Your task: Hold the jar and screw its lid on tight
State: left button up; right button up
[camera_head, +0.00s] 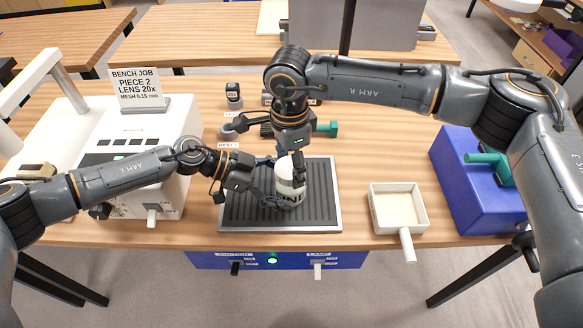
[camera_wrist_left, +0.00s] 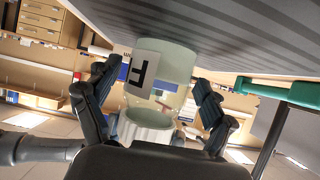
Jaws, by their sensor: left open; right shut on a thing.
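The jar (camera_head: 291,190), pale with a dark-lettered label, stands upright on the grey ribbed mat (camera_head: 240,215). A white lid (camera_head: 284,165) is at its top. My right gripper (camera_head: 287,162) points down from above and is shut on the lid; its fingers partly hide it. Whether the lid sits level on the threads cannot be told. My left gripper (camera_head: 268,188) is open at the jar's left side. In the left wrist view the translucent jar (camera_wrist_left: 165,75) shows inverted between the spread left fingers (camera_wrist_left: 158,98), with gaps on both sides.
A white box with a handle (camera_head: 398,210) stands right of the mat, with a blue case (camera_head: 470,185) beyond. A white machine (camera_head: 140,150) with a job sign (camera_head: 137,88) is at left.

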pick_arm(q)
jog(key=shift+d+f, duration=0.1)
jog(key=shift+d, duration=0.1)
jog(key=c, duration=1.7)
pick_arm(e)
jog(key=o, duration=1.8)
jog(key=shift+c, duration=0.2)
jog(key=shift+r, duration=0.15)
